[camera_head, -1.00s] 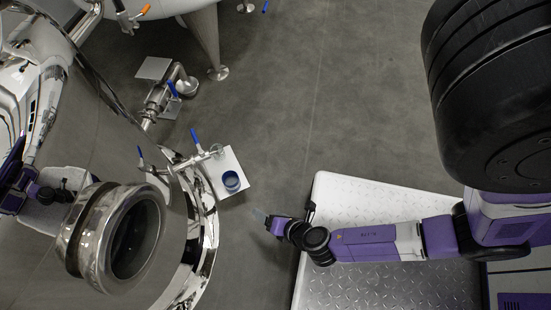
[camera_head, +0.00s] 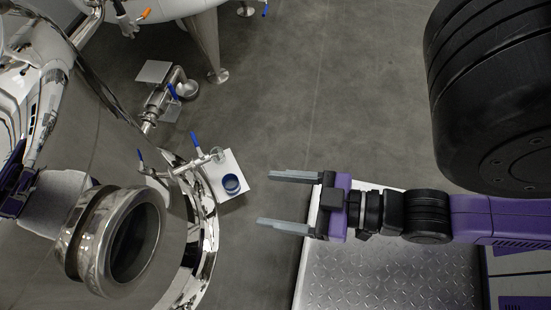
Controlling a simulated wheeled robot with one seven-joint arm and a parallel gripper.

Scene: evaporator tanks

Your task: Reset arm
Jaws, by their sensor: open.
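My gripper (camera_head: 292,201) is at the centre right of the head view, at the end of my purple and black arm. Its two grey fingers point left and are spread well apart. Nothing is between them; they are open and empty. The gripper is above the floor and the left edge of the metal plate platform, apart from the tank on the left.
A polished steel tank (camera_head: 120,135) with a round port (camera_head: 135,245) fills the left. Blue-handled valves (camera_head: 196,140) stick out from it. The grey floor (camera_head: 330,90) is clear; a diamond-plate platform (camera_head: 375,275) lies below my arm.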

